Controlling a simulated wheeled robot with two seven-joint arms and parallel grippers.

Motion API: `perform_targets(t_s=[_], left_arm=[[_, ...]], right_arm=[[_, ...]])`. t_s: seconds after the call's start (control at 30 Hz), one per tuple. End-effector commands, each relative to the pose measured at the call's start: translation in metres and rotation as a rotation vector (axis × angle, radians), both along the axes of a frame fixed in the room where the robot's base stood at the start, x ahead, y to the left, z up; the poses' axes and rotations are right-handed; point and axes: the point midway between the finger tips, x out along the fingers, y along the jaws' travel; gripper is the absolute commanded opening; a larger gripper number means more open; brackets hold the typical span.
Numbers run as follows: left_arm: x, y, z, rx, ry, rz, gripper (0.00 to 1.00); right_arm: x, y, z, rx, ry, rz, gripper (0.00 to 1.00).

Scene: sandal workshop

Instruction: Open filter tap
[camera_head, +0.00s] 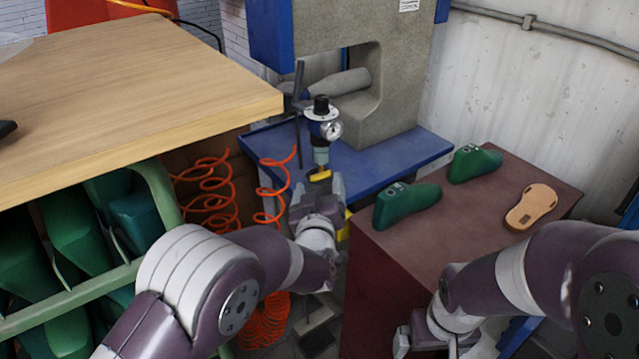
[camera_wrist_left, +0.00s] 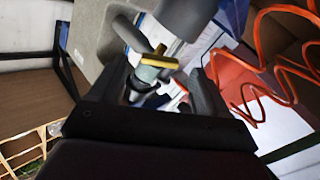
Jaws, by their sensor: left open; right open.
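The air filter (camera_head: 321,125), with a black knob, blue body and round gauge, stands upright in front of the grey machine. A small yellow tap handle (camera_head: 320,175) shows at its lower end. My left gripper (camera_head: 322,193) is open just below and in front of the tap. In the left wrist view the yellow tap handle (camera_wrist_left: 160,61) lies crosswise near the tips of the open fingers (camera_wrist_left: 160,88), with a grey fitting partly between them. Contact cannot be told. My right gripper (camera_head: 425,338) is open and empty at the bottom edge, partly cut off, far from the filter.
Orange coiled hoses (camera_head: 215,190) hang left of the filter, near my left gripper. A wooden table (camera_head: 130,85) is at left, above a green rack of shoe lasts. A maroon table (camera_head: 470,215) at right holds two green lasts (camera_head: 408,203) and a tan sole (camera_head: 531,207).

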Motion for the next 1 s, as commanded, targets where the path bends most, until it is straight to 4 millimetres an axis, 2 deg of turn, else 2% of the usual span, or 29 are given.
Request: perform_targets(t_s=[0.13,0.43,0.47,0.6,0.63,1.0], left_arm=[[0.015,0.000,0.000,-0.001,0.000,0.001,0.77],[0.019,-0.001,0.000,0.000,0.000,0.000,0.77],[0.019,-0.001,0.000,0.000,0.000,0.000,0.73],[0.018,-0.001,0.000,0.000,0.000,0.000,0.28],[0.018,-0.001,0.000,0.000,0.000,0.000,0.20],[0.018,-0.001,-0.003,-0.051,0.001,0.000,0.21]], right_arm=[[0.000,0.000,0.000,0.000,0.000,0.000,1.00],[0.000,0.000,0.000,0.000,0.000,0.000,1.00],[0.000,0.000,0.000,0.000,0.000,0.000,1.00],[0.000,0.000,0.000,0.000,0.000,0.000,1.00],[0.000,0.000,0.000,0.000,0.000,0.000,1.00],[0.000,0.000,-0.009,0.000,0.000,0.000,1.00]])
